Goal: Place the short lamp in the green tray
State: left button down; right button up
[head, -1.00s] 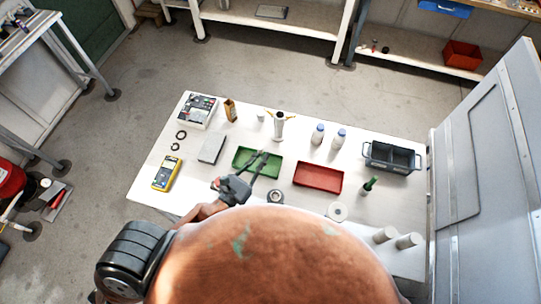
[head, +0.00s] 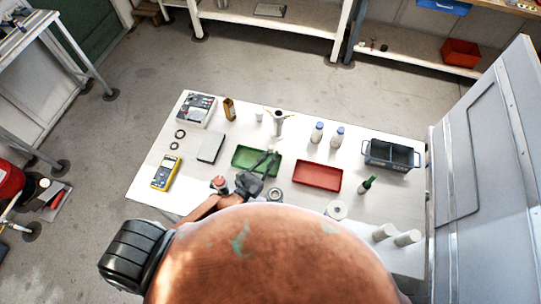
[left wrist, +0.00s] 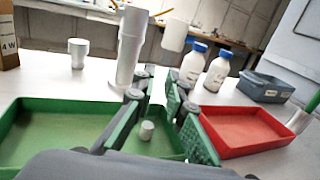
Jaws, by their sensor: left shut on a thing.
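The green tray (head: 241,158) lies on the white table, left of the red tray. My left gripper (head: 271,156) is over its right part, fingers pointing toward the far edge. In the left wrist view a small white cylinder (left wrist: 147,130), which looks like the short lamp, shows between the fingers (left wrist: 158,100) against the tray's green floor (left wrist: 50,143). The left gripper is shut on it, though the contact is hard to see, and I cannot tell if it touches the tray. My right gripper is not in view.
A white upright tube (head: 278,124) stands just beyond the tray. A white cup (left wrist: 78,52), two blue-capped bottles (head: 317,133), the red tray (head: 317,178) and a dark grey bin (head: 391,156) surround it. A yellow meter (head: 165,172) lies left.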

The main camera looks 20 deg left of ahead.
pick_arm(q)
jog(key=shift+f, duration=0.15)
jog(key=c, duration=2)
grip_release()
jog(key=shift+o, duration=0.2)
jog(key=shift+r, duration=0.3)
jog(key=b+v, duration=0.2)
jog(key=v, duration=0.9)
jog(key=shift+s+a+f, duration=0.1)
jog(key=shift+s+f, duration=0.1)
jog(key=shift+s, duration=0.35)
